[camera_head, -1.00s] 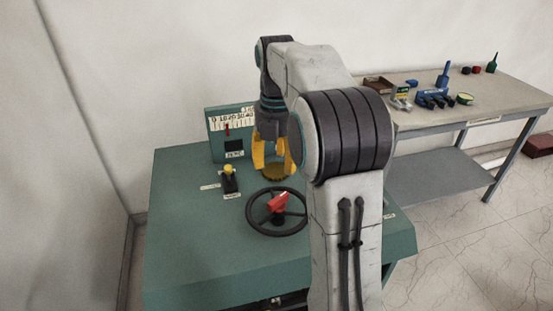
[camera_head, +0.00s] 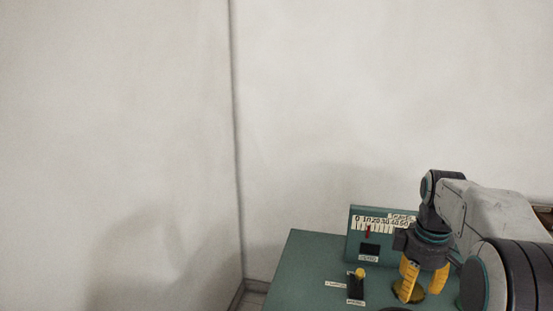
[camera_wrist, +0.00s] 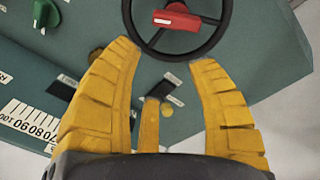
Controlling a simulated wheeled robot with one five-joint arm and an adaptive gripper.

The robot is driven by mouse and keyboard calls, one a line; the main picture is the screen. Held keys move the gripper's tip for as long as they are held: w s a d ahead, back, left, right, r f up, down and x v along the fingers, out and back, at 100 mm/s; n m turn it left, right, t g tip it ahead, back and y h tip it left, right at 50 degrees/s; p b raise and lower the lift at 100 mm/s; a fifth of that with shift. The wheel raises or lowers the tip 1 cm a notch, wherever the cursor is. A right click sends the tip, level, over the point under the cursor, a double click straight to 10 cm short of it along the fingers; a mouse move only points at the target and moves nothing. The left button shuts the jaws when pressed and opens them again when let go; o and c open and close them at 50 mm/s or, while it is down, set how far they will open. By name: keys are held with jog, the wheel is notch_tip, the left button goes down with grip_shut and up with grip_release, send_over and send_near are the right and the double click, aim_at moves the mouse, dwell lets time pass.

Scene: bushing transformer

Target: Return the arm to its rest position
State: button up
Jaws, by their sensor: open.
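My gripper (camera_head: 423,285) hangs from my bent arm over the green console (camera_head: 305,270) at the lower right of the head view. Its yellow fingers point down by a round brass disc (camera_head: 407,291); whether they touch it I cannot tell. In the wrist view the gripper (camera_wrist: 165,62) has its two long fingers spread wide, with a shorter yellow finger between them. Nothing is held. My arm's nearer links run off the right edge of the head view.
The console carries a scale panel (camera_head: 370,224) with a red pointer and a yellow-topped lever (camera_head: 357,284). The wrist view shows a black handwheel (camera_wrist: 224,25) with a red handle (camera_wrist: 177,18) and a green knob (camera_wrist: 45,14). Bare walls stand behind.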

jog(key=s+f+m, duration=0.1)
jog(key=m, duration=0.1)
jog(key=s+a+f+m, duration=0.1)
jog(key=f+m, duration=0.1)
jog(key=s+f+m, duration=0.2)
jog(key=m, duration=0.1)
jog(key=shift+s+a+g, duration=0.1)
jog(key=shift+a+g, duration=0.05)
jog(key=shift+g, duration=0.15)
jog(key=s+m, duration=0.1)
jog(key=s+a+m, duration=0.1)
jog(key=s, duration=0.1)
jog(key=s+a+f+m, duration=0.1)
jog(key=s, duration=0.1)
jog(key=shift+s+a, duration=0.15)
jog(key=shift+a, duration=0.05)
jog(key=s+a+r+n+t, duration=0.2)
jog(key=s+a, duration=0.6)
jog(key=s, duration=0.5)
jog(key=shift+s+r+t, duration=0.3)
jog(key=shift+r+t, duration=0.4)
jog(key=shift+r, duration=0.05)
